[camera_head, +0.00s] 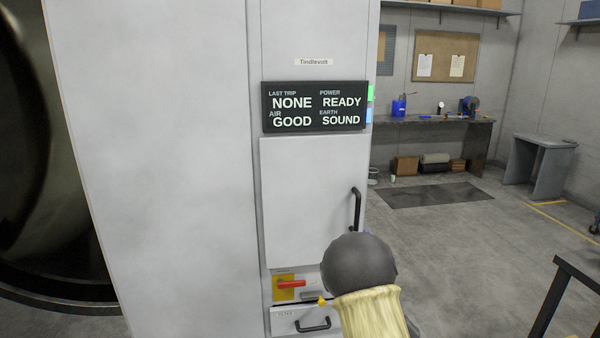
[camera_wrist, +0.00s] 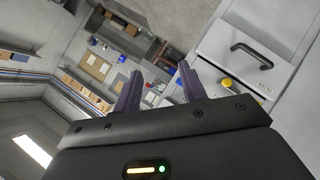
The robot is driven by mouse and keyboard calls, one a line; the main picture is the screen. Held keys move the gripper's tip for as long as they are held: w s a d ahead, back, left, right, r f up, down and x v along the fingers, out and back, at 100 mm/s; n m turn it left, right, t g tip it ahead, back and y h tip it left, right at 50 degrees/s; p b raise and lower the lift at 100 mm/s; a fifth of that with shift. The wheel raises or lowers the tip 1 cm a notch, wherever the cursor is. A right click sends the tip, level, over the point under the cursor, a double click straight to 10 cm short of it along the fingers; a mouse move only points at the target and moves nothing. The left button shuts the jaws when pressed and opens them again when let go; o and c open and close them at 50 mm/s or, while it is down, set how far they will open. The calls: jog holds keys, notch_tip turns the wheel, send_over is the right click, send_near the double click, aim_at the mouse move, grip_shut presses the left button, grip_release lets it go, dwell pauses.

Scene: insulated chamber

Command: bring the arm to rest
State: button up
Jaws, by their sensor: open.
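My gripper (camera_wrist: 160,88) shows in the wrist view with its two purple fingers apart and nothing between them. In the head view my arm is at the lower middle, in front of the right edge of the white cabinet, and its dark rounded joint hides the gripper. The cabinet (camera_head: 160,150) has a closed door (camera_head: 308,200) with a black handle (camera_head: 356,208). Below it are a red switch handle (camera_head: 291,284) on a yellow plate and a drawer with a black handle (camera_head: 313,325). My arm partly covers the area right of the switch.
A display panel (camera_head: 315,107) reads last trip none, power ready, air good, earth sound. A workbench (camera_head: 430,122) with several items stands at the back right. A dark floor mat (camera_head: 435,195) lies before it. A black rail (camera_head: 565,290) is at lower right. Open floor lies between.

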jog(key=s+a+r+m+g+y+p, duration=0.1)
jog(key=s+a+r+m+g+p, duration=0.2)
jog(key=s+r, duration=0.4)
jog(key=s+a+r+m+g+y+p, duration=0.2)
jog(key=s+a+r+g, duration=0.4)
jog(key=s, duration=1)
notch_tip(320, 180, up, 2)
jog(key=shift+a+m+y+p, duration=0.25)
jog(key=shift+m+p, duration=0.2)
jog(key=shift+m, duration=0.45)
jog(key=shift+w, duration=0.1)
